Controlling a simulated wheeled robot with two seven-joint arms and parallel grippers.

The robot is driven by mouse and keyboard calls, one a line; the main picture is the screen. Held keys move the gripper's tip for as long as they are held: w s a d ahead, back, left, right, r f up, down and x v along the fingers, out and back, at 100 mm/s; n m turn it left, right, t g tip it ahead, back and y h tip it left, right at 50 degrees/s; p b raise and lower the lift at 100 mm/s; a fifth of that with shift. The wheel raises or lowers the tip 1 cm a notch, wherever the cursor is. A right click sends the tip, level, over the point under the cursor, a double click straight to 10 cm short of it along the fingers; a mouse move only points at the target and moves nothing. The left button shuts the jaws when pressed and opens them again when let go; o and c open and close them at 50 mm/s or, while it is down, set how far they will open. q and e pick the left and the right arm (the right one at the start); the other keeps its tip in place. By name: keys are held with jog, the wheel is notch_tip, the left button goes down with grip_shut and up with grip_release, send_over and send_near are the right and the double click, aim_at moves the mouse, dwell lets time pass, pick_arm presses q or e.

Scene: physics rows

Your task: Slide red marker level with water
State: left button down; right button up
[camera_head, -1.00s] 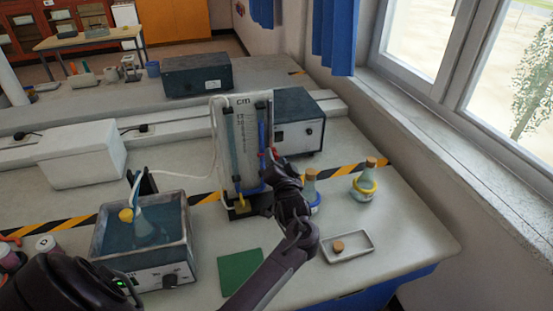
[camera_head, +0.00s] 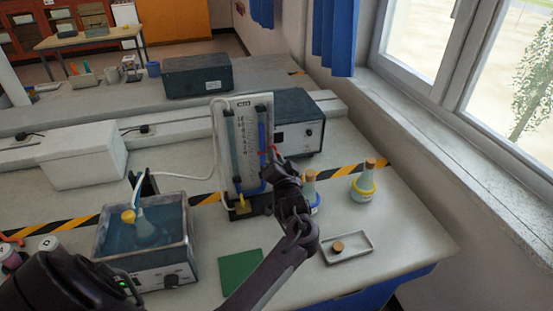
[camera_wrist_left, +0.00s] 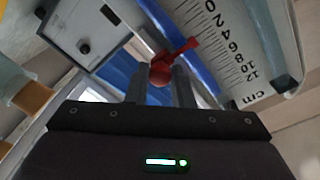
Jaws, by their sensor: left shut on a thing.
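The red marker (camera_wrist_left: 162,70) sits between the fingertips of my left gripper (camera_wrist_left: 160,88) in the left wrist view. Its pointer reaches across the blue tube (camera_wrist_left: 182,32) toward the printed cm scale (camera_wrist_left: 225,40). In the head view the manometer board (camera_head: 243,140) stands upright, with a blue-edged tube at its right side. My left gripper (camera_head: 277,168) is at that right side, shut on the marker, of which only a small red bit (camera_head: 272,150) shows. The water level in the tube cannot be made out clearly. My right gripper is not in view.
A water bath (camera_head: 187,240) with a flask stands left of the board. Two stoppered flasks (camera_head: 363,181) are at right, one partly behind my arm. A small tray (camera_head: 346,248), a green mat (camera_head: 240,271) and a grey box (camera_head: 298,125) are nearby.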

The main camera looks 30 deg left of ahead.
pick_arm(q)
notch_tip(320, 180, up, 9)
jog(key=p, duration=0.7)
jog(key=shift+f, duration=0.1)
jog(key=c, duration=1.3)
grip_release()
jog(key=shift+d, duration=0.1)
jog(key=shift+o, duration=0.2)
jog(key=b+v, duration=0.2)
jog(key=v, duration=0.5)
jog(key=shift+s+d, duration=0.25)
jog(key=shift+d, duration=0.05)
